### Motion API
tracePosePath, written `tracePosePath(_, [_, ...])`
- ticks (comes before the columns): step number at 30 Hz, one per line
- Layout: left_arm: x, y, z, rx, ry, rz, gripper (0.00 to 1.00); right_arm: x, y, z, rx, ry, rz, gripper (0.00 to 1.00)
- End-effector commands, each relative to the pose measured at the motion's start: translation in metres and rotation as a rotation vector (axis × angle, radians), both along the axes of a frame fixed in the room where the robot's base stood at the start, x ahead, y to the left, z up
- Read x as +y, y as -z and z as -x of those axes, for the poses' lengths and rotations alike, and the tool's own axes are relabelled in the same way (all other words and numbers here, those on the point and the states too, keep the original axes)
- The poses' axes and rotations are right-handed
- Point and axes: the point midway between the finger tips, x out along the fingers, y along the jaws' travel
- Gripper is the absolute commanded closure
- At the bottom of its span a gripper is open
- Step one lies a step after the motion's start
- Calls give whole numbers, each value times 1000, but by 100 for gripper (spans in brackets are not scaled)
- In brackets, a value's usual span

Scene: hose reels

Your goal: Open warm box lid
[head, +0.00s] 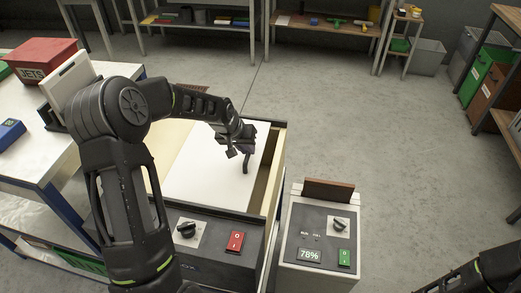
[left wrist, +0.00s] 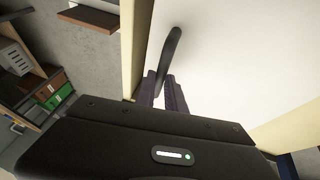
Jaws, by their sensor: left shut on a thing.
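The warm box is a low unit with cream walls (head: 275,172) and a dark front panel carrying a knob and a red switch (head: 235,241). Its white lid (head: 205,175) has a curved black handle (head: 246,163) near the right side. My left gripper (head: 238,150) is over the lid, shut on the handle. In the left wrist view the fingers (left wrist: 163,92) are at the lower end of the handle (left wrist: 173,48), with the white lid (left wrist: 235,60) behind. My left arm hides part of the box's left side. My right gripper is out of view.
A control unit (head: 318,240) reading 78% stands right of the box. A table (head: 30,165) at left holds a red JETS box (head: 42,58) and a blue item (head: 11,131). Shelves line the back and right. The floor (head: 390,150) between is clear.

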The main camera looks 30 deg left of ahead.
Motion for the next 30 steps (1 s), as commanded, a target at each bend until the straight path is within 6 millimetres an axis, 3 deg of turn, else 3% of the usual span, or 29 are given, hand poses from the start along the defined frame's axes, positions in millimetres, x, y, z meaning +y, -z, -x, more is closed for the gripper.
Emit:
tracePosePath(1, [16, 0, 4, 0, -10, 0, 100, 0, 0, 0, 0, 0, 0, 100])
tracePosePath(6, [62, 1, 16, -1, -9, -1, 100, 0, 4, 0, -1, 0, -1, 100])
tracePosePath(13, [111, 1, 29, -2, -5, -2, 100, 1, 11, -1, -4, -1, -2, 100])
tracePosePath(19, [129, 0, 33, -2, -1, -1, 100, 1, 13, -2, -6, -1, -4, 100])
tracePosePath(29, [131, 0, 34, -1, -1, -1, 100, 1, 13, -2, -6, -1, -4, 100])
tracePosePath(30, [131, -1, 34, -1, -1, -1, 85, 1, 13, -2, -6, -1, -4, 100])
